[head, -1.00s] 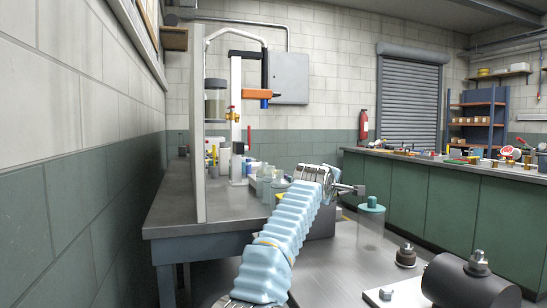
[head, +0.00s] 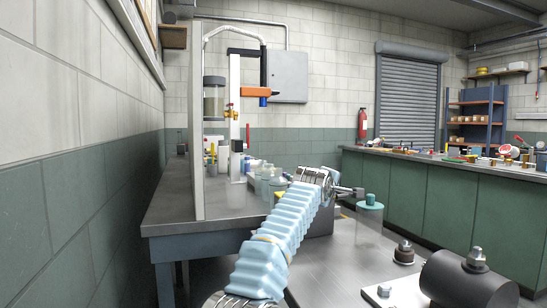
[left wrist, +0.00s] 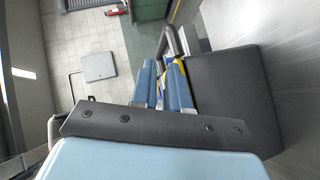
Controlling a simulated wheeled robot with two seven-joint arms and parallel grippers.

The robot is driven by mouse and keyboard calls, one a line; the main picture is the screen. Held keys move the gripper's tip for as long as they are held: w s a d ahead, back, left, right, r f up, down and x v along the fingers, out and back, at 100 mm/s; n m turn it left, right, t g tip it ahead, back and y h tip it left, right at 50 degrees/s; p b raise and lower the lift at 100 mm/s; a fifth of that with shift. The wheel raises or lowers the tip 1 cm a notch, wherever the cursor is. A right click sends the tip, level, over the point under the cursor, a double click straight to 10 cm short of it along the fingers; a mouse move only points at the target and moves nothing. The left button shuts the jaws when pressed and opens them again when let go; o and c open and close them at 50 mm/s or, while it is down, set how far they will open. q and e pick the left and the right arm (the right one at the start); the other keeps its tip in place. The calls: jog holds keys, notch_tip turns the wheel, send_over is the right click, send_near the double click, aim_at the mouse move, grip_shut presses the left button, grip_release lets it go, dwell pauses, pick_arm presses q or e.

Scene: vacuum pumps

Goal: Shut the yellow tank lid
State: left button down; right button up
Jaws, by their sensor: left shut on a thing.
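In the left wrist view my left gripper (left wrist: 166,82) has two blue fingers close together. A small yellow part (left wrist: 179,68) shows between and beside them, mostly hidden; I take it for the yellow tank lid, and the gripper is shut on it. A dark grey box-shaped body (left wrist: 235,100) lies right beside the fingers. In the head view my left arm, in a pale blue ribbed sleeve, reaches from the bottom centre and hides its fingertips and most of what they hold. A dark box (head: 319,222) shows partly behind the wrist. My right gripper is in neither view.
A clear jar with a teal cap (head: 370,201) stands just right of my wrist. A black cylinder (head: 465,284) and a knobbed fitting (head: 404,253) sit at front right. Glassware and a stand (head: 234,120) occupy the left bench (head: 185,215). Green cabinets (head: 440,203) line the right.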

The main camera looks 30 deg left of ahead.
pick_arm(q)
jog(key=b+v, duration=0.7)
jog(key=v, duration=0.6)
jog(key=shift+s, duration=0.4)
